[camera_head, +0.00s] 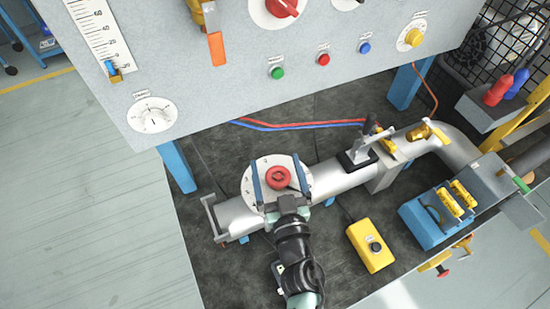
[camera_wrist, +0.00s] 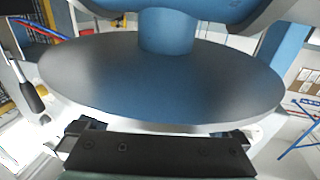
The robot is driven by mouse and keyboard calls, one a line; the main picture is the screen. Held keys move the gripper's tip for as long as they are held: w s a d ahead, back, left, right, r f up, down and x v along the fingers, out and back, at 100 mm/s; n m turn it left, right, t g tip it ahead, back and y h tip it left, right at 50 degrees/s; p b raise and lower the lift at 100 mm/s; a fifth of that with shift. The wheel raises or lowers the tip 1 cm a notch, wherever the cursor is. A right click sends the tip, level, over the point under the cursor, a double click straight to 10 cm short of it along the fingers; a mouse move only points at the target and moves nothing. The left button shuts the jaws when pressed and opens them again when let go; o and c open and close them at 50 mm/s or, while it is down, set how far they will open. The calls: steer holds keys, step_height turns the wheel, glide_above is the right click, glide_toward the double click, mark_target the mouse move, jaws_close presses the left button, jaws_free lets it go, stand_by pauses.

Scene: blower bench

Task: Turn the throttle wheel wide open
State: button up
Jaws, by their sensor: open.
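The red throttle wheel (camera_head: 279,177) sits over a round white plate (camera_head: 250,186) on the grey pipe. My gripper (camera_head: 288,204) is open at the near edge of the plate, just below the red wheel in the head view. In the wrist view, the dark front of my gripper (camera_wrist: 155,135) spans the bottom, with a large dark disc (camera_wrist: 150,85) and a blue stem (camera_wrist: 167,32) beyond it. I cannot tell whether my fingers touch the wheel; the fingertips are not clear.
The grey panel (camera_head: 210,110) with dials and buttons overhangs the bench behind. A lever clamp (camera_head: 362,148) stands on the pipe to the right. A yellow button box (camera_head: 371,246) and a blue box (camera_head: 424,224) lie right of my arm. Dark bench top is clear at the lower left.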

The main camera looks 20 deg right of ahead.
steer(key=shift+w+d, duration=0.15)
steer(key=shift+w, duration=0.65)
steer(key=c, duration=1.4)
steer(key=shift+r+p, duration=0.15)
steer(key=shift+p, duration=0.4)
